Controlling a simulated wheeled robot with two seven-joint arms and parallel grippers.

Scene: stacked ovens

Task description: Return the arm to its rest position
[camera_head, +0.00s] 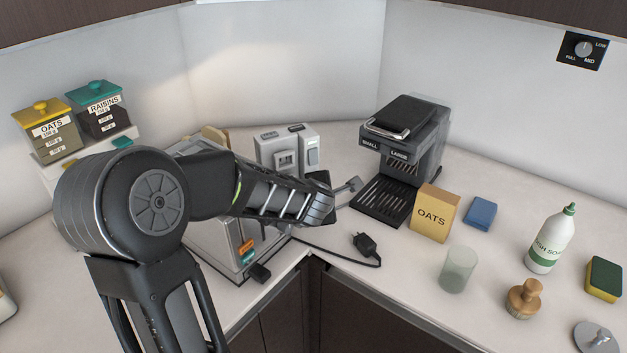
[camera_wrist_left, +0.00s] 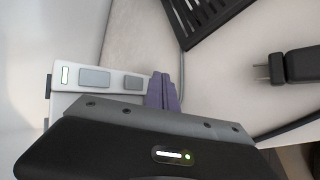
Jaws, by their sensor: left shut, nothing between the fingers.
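My left arm reaches in from the left across the counter in the head view. Its gripper (camera_head: 349,191) is above the counter, to the left of the coffee machine's black drip tray (camera_head: 383,203). The left wrist view shows its fingers (camera_wrist_left: 163,92) together, with nothing between them. My right gripper is not in view.
A black plug (camera_head: 366,243) lies on a cord near the counter edge. The coffee machine (camera_head: 407,135), oats box (camera_head: 435,213), blue box (camera_head: 480,212), glass (camera_head: 458,269), and soap bottle (camera_head: 551,240) stand to the right. A toaster-like appliance (camera_head: 222,244) sits under my arm.

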